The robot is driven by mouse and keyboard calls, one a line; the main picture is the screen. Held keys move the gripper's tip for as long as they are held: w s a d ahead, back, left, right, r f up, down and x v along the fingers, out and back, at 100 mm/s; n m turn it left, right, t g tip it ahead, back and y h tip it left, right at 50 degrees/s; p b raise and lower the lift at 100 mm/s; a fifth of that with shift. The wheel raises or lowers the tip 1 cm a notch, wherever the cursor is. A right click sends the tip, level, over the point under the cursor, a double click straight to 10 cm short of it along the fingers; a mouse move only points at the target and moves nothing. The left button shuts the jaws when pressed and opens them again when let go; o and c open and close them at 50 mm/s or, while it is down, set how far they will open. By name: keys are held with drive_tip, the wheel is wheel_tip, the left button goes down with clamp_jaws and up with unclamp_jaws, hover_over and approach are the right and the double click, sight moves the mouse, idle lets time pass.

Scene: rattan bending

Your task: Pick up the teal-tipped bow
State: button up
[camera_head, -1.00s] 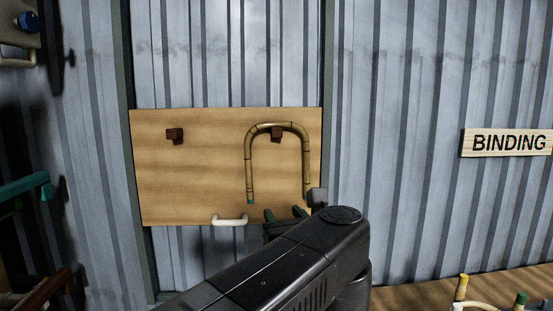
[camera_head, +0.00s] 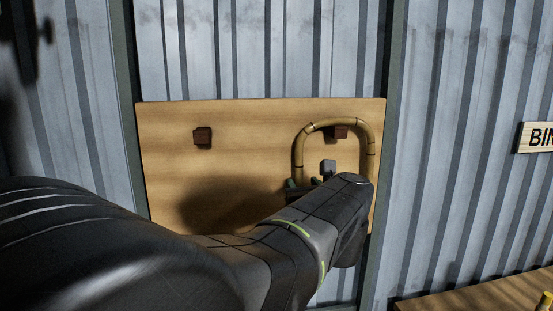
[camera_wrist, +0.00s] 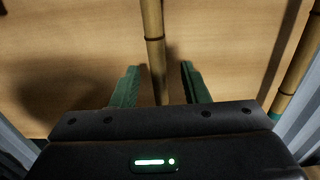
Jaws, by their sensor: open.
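The bow (camera_head: 298,152) is a bent rattan U, upside down, hanging over the right peg (camera_head: 341,131) on a wooden board. My arm hides the lower parts of its legs in the head view. My gripper (camera_head: 303,183) is at its left leg. In the wrist view the green fingers of my gripper (camera_wrist: 159,67) are open, one on each side of a bow leg (camera_wrist: 154,45). The fingers stand apart from the leg. The other leg (camera_wrist: 293,75) ends in a teal tip (camera_wrist: 273,116) at the right.
The board (camera_head: 240,118) is fixed on a corrugated metal wall (camera_head: 460,180). A second, empty peg (camera_head: 203,136) is at its left. A wooden bench (camera_head: 470,297) and part of a sign (camera_head: 536,137) are at the right.

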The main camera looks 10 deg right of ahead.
sight(301, 181)
drive_tip(key=shift+w+f, duration=0.1)
drive_tip(key=shift+w, duration=1.85)
drive_tip(key=shift+c, duration=0.4)
clamp_jaws()
drive_tip(key=shift+s+a, duration=0.1)
